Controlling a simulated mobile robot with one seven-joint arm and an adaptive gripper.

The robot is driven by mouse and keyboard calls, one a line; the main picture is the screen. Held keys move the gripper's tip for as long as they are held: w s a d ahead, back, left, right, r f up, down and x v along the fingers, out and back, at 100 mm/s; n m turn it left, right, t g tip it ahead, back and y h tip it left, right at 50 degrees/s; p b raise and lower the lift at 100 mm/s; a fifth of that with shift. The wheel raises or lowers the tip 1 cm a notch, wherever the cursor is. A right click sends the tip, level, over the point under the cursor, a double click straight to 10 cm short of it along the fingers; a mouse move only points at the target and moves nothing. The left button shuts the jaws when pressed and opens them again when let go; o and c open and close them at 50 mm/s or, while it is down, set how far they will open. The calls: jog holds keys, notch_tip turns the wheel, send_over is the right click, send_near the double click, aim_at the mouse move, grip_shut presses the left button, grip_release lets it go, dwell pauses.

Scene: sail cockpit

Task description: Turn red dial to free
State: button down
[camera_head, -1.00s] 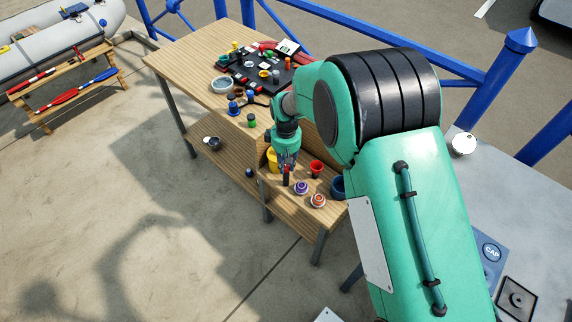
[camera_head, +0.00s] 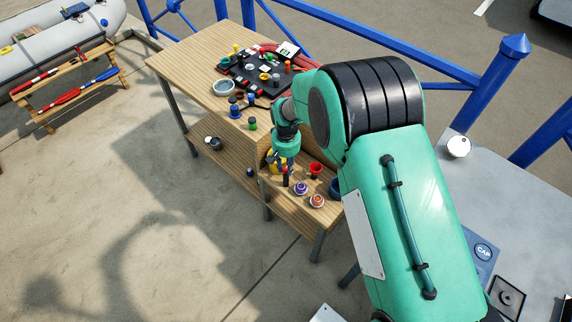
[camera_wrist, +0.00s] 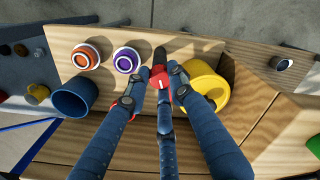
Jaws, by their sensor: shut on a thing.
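The red dial (camera_wrist: 160,80), a small red knob with a white line, sits between my fingers in the wrist view. The white line runs roughly up and down the picture. A dark, post-like part (camera_wrist: 160,56) extends from the knob on its far side. My gripper (camera_wrist: 157,86) is shut on the dial, with a finger on each side and a third finger reaching it from below. In the head view my gripper (camera_head: 283,166) is over the low wooden shelf, and the dial is mostly hidden. I cannot read any label around it.
A yellow cup (camera_wrist: 208,84) stands close on the right of my fingers. On the left are a purple-ringed piece (camera_wrist: 127,60), an orange-ringed piece (camera_wrist: 85,57) and a blue cup (camera_wrist: 75,97). A red cup (camera_head: 315,168) stands nearby. The tabletop (camera_head: 185,62) behind holds several small items.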

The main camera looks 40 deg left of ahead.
aim_at(286, 168)
jog(key=shift+r+m+p, duration=0.1)
jog(key=shift+m+p, duration=0.25)
jog(key=shift+m, duration=0.85)
jog(key=c, duration=1.5)
grip_release()
notch_tip(286, 168, up, 12)
jog(key=shift+f, duration=0.1)
